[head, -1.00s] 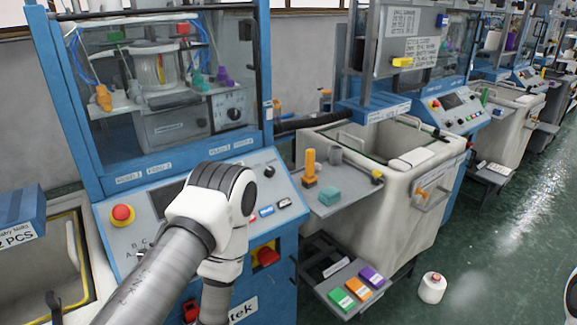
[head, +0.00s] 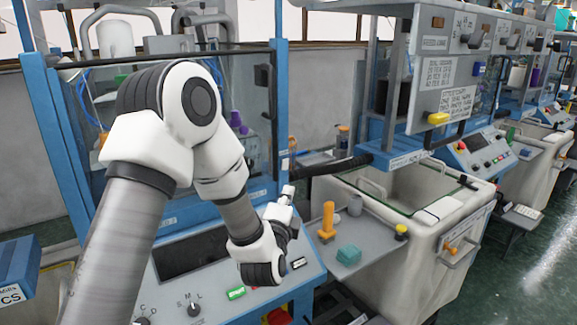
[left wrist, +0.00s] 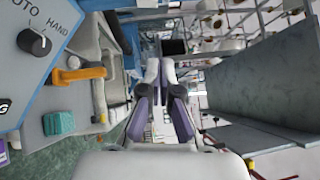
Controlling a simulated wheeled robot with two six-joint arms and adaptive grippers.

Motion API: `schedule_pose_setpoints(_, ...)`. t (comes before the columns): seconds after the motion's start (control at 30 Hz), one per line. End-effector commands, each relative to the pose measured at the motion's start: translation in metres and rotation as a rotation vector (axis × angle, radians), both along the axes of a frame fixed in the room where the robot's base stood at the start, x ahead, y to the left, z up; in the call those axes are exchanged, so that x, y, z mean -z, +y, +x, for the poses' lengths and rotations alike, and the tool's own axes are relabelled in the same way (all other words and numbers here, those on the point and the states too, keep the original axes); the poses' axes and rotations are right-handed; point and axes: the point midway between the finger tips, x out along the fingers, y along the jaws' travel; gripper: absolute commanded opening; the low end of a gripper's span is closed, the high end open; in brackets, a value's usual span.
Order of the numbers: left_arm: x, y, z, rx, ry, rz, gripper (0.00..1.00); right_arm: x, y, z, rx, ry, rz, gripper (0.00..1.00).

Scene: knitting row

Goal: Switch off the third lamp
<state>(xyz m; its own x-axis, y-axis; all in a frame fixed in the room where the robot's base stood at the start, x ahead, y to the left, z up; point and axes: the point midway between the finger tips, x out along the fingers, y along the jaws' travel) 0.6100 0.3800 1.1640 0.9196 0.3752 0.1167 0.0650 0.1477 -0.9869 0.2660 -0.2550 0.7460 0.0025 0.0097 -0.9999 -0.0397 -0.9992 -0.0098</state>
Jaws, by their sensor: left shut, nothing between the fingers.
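On the near machine's sloped control panel (head: 185,285), a small lit green rectangle (head: 236,293) shows left of my wrist. A pale rectangular lamp or button (head: 298,263) shows to the right of it. My left forearm and wrist cover the panel between them, so other lamps there are hidden, and I cannot tell which is the third. My left gripper (head: 283,200) points up above the panel's right part, apart from it. In the left wrist view its two purple-lined fingers (left wrist: 160,72) are shut and empty. My right gripper is not in view.
A side shelf right of the panel holds an orange-handled tool (head: 327,222) and a teal block (head: 348,254). A bin (head: 400,270) stands beyond. An AUTO/HAND knob (left wrist: 35,42) shows in the left wrist view. A glass guard (head: 255,100) rises behind my arm.

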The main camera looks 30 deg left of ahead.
Motion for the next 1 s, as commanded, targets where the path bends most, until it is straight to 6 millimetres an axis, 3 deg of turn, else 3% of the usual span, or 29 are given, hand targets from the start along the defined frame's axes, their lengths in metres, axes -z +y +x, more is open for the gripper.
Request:
schedule_pose_setpoints(0.27, -0.004, 0.006, 0.016, 0.000, 0.000, -0.001, 0.00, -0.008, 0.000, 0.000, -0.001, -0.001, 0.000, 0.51)
schedule_pose_setpoints(0.67, -0.015, 0.038, 0.094, 0.000, 0.000, 0.001, 0.00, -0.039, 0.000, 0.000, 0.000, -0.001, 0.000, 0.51)
schedule_pose_setpoints(0.8, -0.018, 0.062, 0.102, -0.002, 0.002, -0.002, 0.00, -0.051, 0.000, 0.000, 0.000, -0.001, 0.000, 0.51)
schedule_pose_setpoints(1.0, -0.017, 0.074, 0.107, 0.000, 0.002, -0.001, 0.00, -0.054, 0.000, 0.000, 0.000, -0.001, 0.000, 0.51)
